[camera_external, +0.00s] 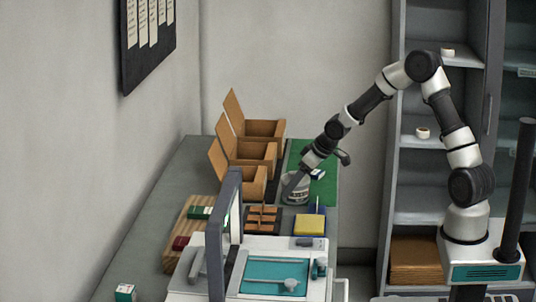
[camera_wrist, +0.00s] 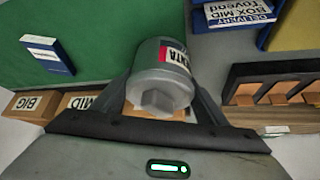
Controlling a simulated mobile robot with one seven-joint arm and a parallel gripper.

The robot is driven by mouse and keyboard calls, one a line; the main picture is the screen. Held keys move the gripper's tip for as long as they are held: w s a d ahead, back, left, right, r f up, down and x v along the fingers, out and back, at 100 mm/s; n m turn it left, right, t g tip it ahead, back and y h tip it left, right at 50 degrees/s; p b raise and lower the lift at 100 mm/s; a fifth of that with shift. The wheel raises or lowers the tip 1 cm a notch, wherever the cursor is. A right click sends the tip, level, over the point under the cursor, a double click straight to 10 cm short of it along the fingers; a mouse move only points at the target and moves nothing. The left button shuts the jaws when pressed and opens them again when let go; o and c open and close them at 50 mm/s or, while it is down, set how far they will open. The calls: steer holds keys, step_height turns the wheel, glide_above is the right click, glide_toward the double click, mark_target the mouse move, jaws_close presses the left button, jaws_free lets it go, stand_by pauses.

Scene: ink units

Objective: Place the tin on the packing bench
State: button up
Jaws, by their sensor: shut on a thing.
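The tin (camera_wrist: 160,82) is a grey cylinder with a white, red and black label. My gripper (camera_wrist: 163,92) is shut on it, with a dark finger on either side. In the external view the tin (camera_external: 296,189) is at the near-left part of the green mat (camera_external: 325,188), partly behind my gripper (camera_external: 297,182). I cannot tell whether it touches the surface. The long grey bench (camera_external: 160,205) carries the mat; whether this is the packing bench is not marked.
Open cardboard boxes (camera_external: 262,151) stand left of the mat. A small blue-and-white box (camera_wrist: 47,55) lies on the mat. A brown divided tray (camera_external: 263,219) and a blue-and-yellow item (camera_external: 310,225) are in front. Grey shelves (camera_external: 420,210) stand right.

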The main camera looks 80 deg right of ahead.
steer(key=shift+r, duration=0.1)
steer(key=o, duration=1.4)
steer(key=shift+o, duration=0.2)
steer(key=shift+r, duration=0.15)
steer(key=p+v, duration=0.3)
steer(key=v, duration=0.8)
steer(key=shift+s+r, duration=0.25)
steer(key=shift+r, duration=0.05)
steer(key=shift+a, duration=0.1)
